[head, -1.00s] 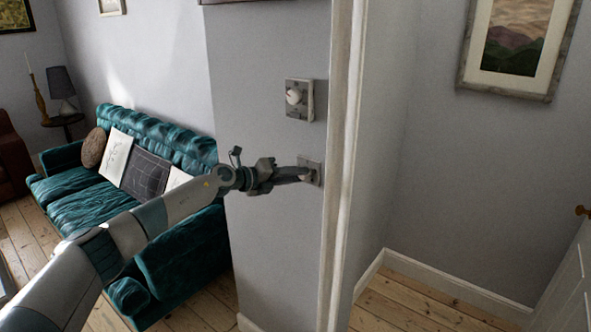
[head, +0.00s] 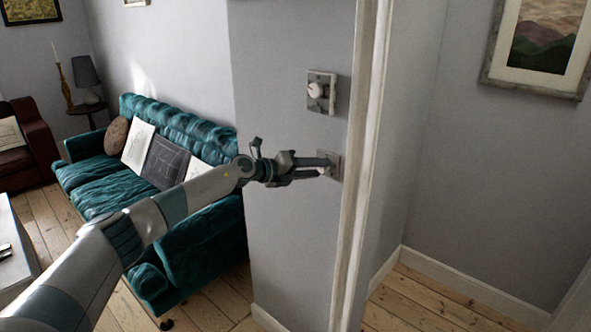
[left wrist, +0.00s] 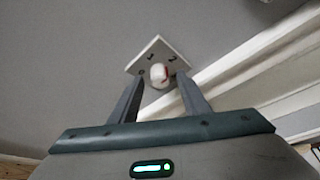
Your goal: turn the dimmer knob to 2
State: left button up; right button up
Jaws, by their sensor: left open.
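Dark figures on the plate include a 1 and a 2; the one at the left is too small to read surely. In the head view the lower wall plate (head: 335,158) is partly hidden by my left gripper (head: 323,168). This gripper is open, its fingers on either side of the knob; I cannot tell whether they touch it. My right gripper is out of view.
A second plate with a white knob (head: 317,91) is on the wall above. A white door frame (head: 361,150) runs just right of the plates. A teal sofa (head: 85,185) stands at the left. Bare floorboards (head: 412,305) show beyond the frame.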

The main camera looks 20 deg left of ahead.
pick_arm(q)
jog(key=b+v, duration=0.6)
jog(key=v, duration=1.1)
jog(key=shift+a, duration=0.2)
